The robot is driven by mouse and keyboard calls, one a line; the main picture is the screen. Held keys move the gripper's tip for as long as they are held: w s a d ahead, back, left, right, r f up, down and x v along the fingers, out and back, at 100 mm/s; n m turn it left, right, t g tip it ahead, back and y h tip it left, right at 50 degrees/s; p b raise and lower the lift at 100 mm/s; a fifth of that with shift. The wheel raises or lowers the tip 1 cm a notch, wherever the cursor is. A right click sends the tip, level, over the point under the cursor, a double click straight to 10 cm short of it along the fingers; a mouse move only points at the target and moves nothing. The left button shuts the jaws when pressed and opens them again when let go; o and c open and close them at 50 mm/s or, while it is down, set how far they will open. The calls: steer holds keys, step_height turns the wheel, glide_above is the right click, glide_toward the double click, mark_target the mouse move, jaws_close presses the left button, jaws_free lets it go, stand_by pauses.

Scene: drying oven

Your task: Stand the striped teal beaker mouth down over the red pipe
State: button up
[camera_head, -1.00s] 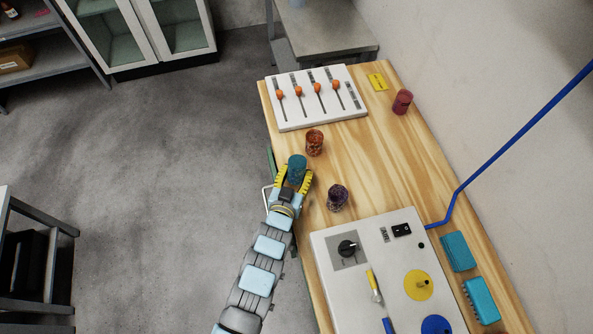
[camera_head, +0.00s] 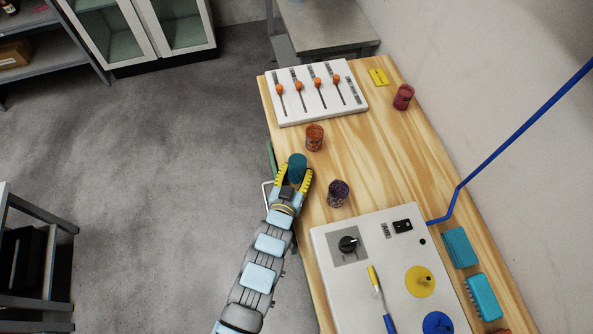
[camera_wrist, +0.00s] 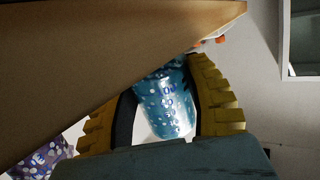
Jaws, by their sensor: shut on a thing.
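The teal beaker (camera_head: 297,166) is between the yellow-padded fingers of my gripper (camera_head: 294,180), at the table's left edge. My gripper is shut on it. In the wrist view the teal beaker (camera_wrist: 168,98) shows pale dots and dark blue marks, and I make out no clear stripes. I cannot tell which way its mouth faces. A dark red cylinder (camera_head: 403,97) stands at the far right of the table, well apart from my gripper. It may be the red pipe, but it is too small to be sure.
An orange-red beaker (camera_head: 314,138) stands just beyond my gripper and a purple beaker (camera_head: 338,193) to its right. A slider board (camera_head: 350,100) lies at the back, a control panel (camera_head: 332,262) in front. Bare wood (camera_head: 375,150) lies between beakers and red cylinder.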

steer(key=shift+f, duration=0.25)
steer(key=o, duration=0.9)
steer(key=shift+v, duration=6.05)
